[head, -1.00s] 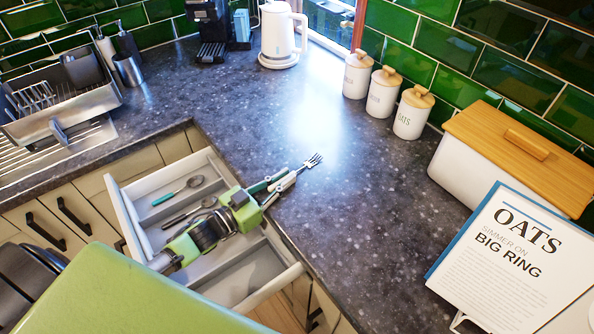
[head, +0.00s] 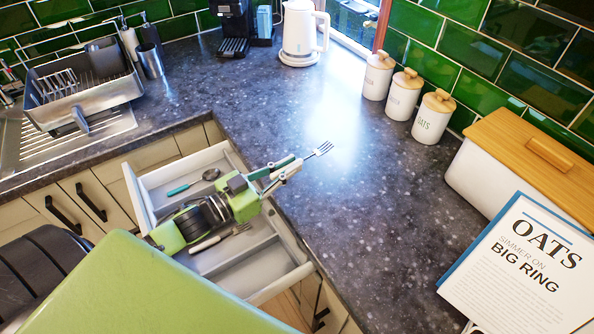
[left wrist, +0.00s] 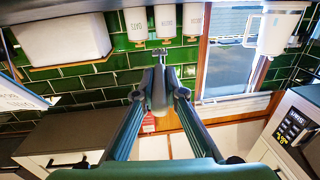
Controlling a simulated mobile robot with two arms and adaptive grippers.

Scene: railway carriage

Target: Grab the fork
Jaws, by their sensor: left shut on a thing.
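A silver fork (head: 320,150) sticks out from the tips of my left gripper (head: 288,168), tines pointing up and right over the dark counter. My right gripper is not in view.
The drawer holds a teal-handled spoon (head: 195,183) and another fork (head: 222,238), partly covered by my arm. A sheet reading OATS (head: 520,265), a bread bin (head: 490,180), canisters (head: 433,117) and a kettle (head: 299,35) stand on the counter, whose middle is clear.

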